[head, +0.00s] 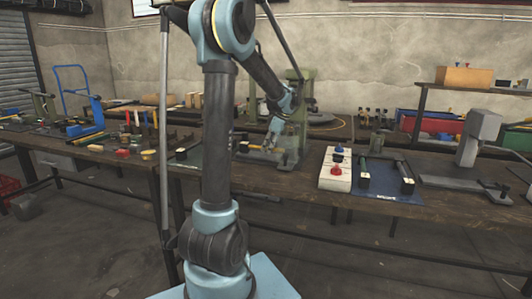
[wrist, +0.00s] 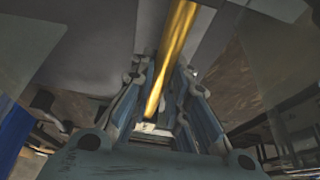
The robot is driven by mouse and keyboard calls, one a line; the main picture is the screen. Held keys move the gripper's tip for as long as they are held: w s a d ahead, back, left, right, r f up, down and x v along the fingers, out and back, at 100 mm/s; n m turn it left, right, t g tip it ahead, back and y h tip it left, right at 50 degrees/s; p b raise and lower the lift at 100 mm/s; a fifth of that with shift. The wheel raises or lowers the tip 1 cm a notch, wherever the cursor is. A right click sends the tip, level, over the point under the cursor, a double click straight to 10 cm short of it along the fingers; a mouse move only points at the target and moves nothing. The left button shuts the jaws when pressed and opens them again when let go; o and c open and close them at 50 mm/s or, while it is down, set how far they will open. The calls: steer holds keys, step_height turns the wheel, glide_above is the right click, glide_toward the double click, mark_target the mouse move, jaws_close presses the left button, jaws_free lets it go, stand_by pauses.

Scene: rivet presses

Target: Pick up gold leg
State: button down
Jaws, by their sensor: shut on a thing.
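The gold leg (wrist: 172,55) is a long, shiny gold bar in the wrist view, running from the top edge down between my fingers. My gripper (wrist: 160,95) is shut on it, with one finger on each side. In the head view my gripper (head: 271,138) is low over the workbench, beside the green press. The gold leg is too small there to make out clearly.
The green press (head: 301,115) stands on the wooden workbench (head: 285,181) close to my gripper. To the right are a white control box (head: 335,170) with red and blue knobs, a blue mat (head: 386,192) and a grey press (head: 478,140). Clutter covers the left bench.

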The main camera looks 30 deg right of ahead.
step_height(320, 180, up, 9)
steer(key=shift+f, duration=0.1)
steer(key=shift+w, duration=0.1)
steer(key=shift+w+a, duration=0.1)
steer(key=shift+a, duration=0.1)
stand_by(0.4)
